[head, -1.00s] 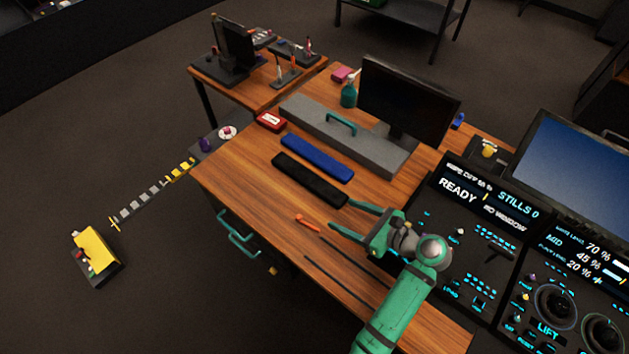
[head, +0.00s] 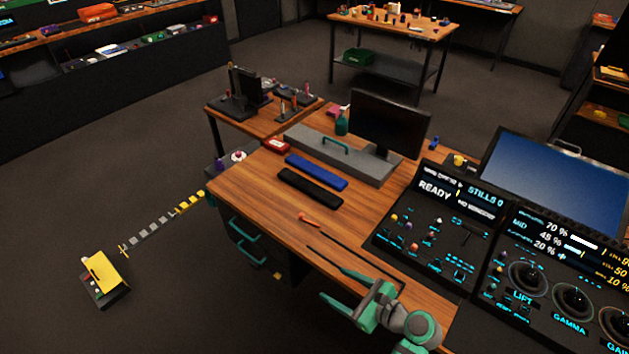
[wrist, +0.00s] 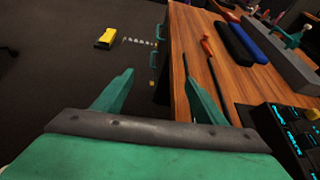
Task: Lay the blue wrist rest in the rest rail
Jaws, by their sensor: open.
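The blue wrist rest (head: 316,172) lies flat on the wooden desk, between a black bar and a grey raised block. It also shows in the wrist view (wrist: 247,43). Two thin dark parallel strips near the desk's front edge look like the rest rail (head: 362,260); no wrist rest lies between them. My gripper (head: 332,282) is open and empty near the front edge, by the lower end of the strips and well apart from the blue rest. In the wrist view its two green fingers (wrist: 158,64) stand apart with nothing between them.
A black bar (head: 310,188) lies in front of the blue rest. An orange-handled tool (head: 309,219) lies nearer the strips. The grey block (head: 345,157) with a green handle and a monitor (head: 389,124) stand behind. The control panel (head: 430,225) bounds the right.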

